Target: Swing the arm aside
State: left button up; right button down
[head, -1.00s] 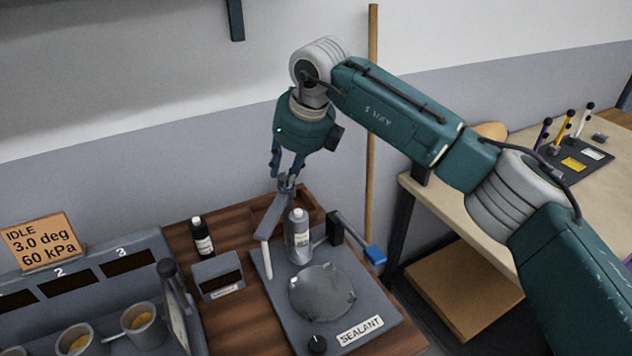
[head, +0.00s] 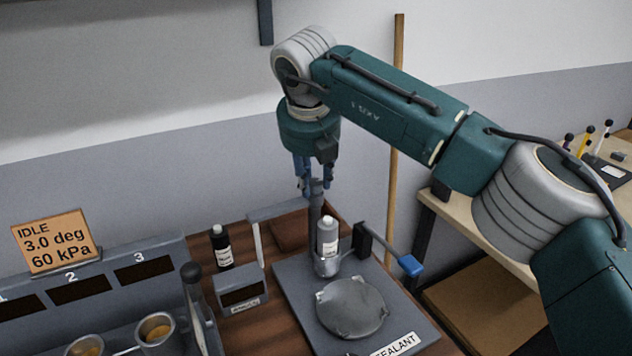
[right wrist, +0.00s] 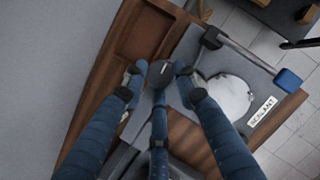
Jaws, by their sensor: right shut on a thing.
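The grey swing arm (head: 279,211) of the sealant station sits on top of an upright post (head: 315,225). It points left, and a pale nozzle rod (head: 257,243) hangs from its free end, away from the round metal plate (head: 352,306). My right gripper (head: 313,188) points down and is shut on the knob above the post; the knob (right wrist: 160,72) shows between the fingers in the right wrist view. A white bottle (head: 327,238) stands upright just right of the post. My left gripper is not in view.
The sealant base (head: 294,290) lies on the brown wooden bench. A blue-ended lever (head: 408,264) sticks out on its right. A dark bottle (head: 222,247) and a small display box (head: 243,292) stand left of it, close to the nozzle rod. A wooden pole (head: 395,140) stands behind.

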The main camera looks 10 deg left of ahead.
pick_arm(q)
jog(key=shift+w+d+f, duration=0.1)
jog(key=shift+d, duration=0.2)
pick_arm(e)
jog(key=shift+w+r+m, duration=0.25)
jog(key=shift+r+m, duration=0.05)
jog(key=shift+r, duration=0.05)
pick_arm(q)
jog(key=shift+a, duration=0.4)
pick_arm(e)
jog(key=c, duration=1.4)
grip_release()
jog(key=shift+d+f, duration=0.1)
jog(key=shift+f, duration=0.05)
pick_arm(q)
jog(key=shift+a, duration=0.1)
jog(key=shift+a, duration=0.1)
pick_arm(e)
jog(key=shift+s, duration=0.1)
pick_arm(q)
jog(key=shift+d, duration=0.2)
pick_arm(e)
jog(key=v, duration=1.2)
